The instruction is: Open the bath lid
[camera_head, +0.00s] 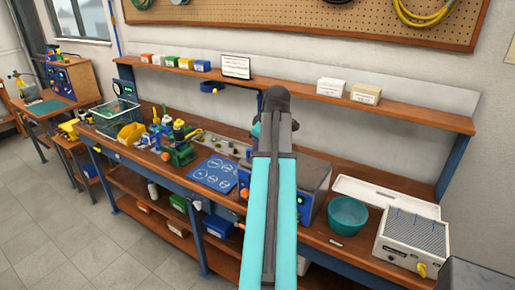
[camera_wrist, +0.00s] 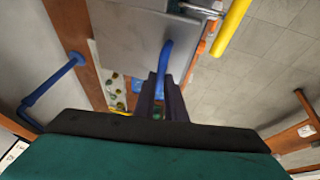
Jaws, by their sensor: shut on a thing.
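The bath is a grey box with a blue front panel (camera_head: 303,208) on the bench, partly covered by my arm in the head view. Its flat grey lid (camera_head: 313,174) shows to the right of my arm. In the wrist view the lid (camera_wrist: 125,35) is a large grey plate with a blue bar handle (camera_wrist: 166,55). My gripper (camera_wrist: 161,88) is shut on this handle, with a dark finger on each side of it. In the head view my own arm hides the fingers and handle. I cannot tell whether the lid is raised at all.
A teal bowl (camera_head: 348,214), a white tray (camera_head: 372,190) and a pegged white box (camera_head: 412,240) stand right of the bath. A blue mat (camera_head: 214,174) and green fixtures lie left. A wooden shelf (camera_head: 310,93) runs behind. A yellow bar (camera_wrist: 231,25) shows in the wrist view.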

